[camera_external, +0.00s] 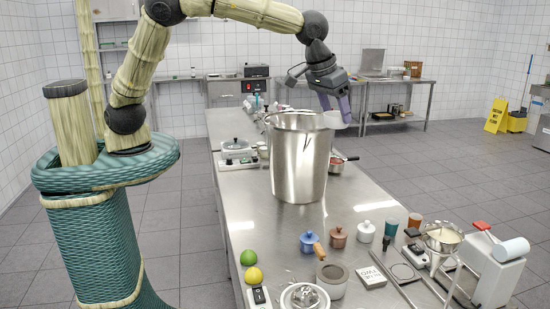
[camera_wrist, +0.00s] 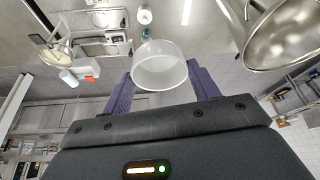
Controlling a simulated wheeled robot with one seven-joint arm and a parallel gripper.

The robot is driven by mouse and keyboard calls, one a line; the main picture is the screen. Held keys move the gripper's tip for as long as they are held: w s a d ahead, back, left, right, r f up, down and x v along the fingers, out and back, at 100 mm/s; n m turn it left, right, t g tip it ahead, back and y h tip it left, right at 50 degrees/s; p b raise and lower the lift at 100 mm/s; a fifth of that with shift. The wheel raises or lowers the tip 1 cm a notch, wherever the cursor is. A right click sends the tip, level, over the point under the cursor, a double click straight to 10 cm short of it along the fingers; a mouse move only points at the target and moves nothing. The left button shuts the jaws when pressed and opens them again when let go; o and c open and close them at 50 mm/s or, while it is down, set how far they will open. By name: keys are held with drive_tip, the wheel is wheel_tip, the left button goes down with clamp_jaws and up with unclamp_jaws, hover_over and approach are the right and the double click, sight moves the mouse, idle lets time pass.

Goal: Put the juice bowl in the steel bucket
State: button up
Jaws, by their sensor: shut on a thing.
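The juice bowl, a white translucent bowl, (camera_wrist: 160,66) is held between the two purple fingers of my gripper (camera_wrist: 162,84) in the wrist view. In the external view the bowl (camera_external: 334,120) shows at the fingertips of my gripper (camera_external: 338,106), beside the right side of the bucket's rim. The steel bucket (camera_external: 298,165) is tall and stands upright on the steel table. It also shows at the top right of the wrist view (camera_wrist: 284,38), apart from the bowl. The bucket's inside is mostly hidden.
The steel table (camera_external: 250,205) carries several small items. A blue lidded pot (camera_external: 309,242), a brown one (camera_external: 338,237) and a white one (camera_external: 365,232) stand in front of the bucket. A scale (camera_external: 238,155) sits left of it. A red-handled pan (camera_external: 338,164) lies behind right.

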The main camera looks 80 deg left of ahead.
drive_tip(key=w+a+f+m+h+b, duration=0.1)
drive_tip(key=w+a+m, duration=0.1)
drive_tip(key=a, duration=0.3)
drive_tip(key=w+a+m+b, duration=0.1)
drive_tip(key=a+m, duration=0.1)
drive_tip(key=a, duration=0.4)
drive_tip(key=shift+w+a+f+m+h, duration=0.2)
drive_tip(key=shift+w+f+m+h, duration=0.1)
drive_tip(key=shift+w+f+h, duration=0.1)
drive_tip(key=a+m+b, duration=0.1)
drive_tip(key=a, duration=0.3)
drive_tip(key=a+r+m+h, duration=0.1)
drive_tip(key=a+m, duration=0.1)
drive_tip(key=a, duration=0.2)
drive_tip(key=w+a+r+m+h+b, duration=0.1)
drive_tip(key=a+m, duration=0.1)
drive_tip(key=a, duration=0.2)
drive_tip(key=shift+a+r+g+b, duration=0.2)
drive_tip(key=shift+g+b, duration=0.1)
drive_tip(key=m, duration=0.2)
hover_over(309, 173)
drive_tip(key=w+a, duration=0.3)
drive_tip(key=a, duration=0.4)
wheel_tip(309, 173, down, 17)
drive_tip(key=shift+s+d+r, duration=0.15)
drive_tip(key=shift+s+r, duration=0.05)
wheel_tip(309, 173, down, 14)
drive_tip(key=p, duration=0.2)
drive_tip(key=shift+p, duration=0.4)
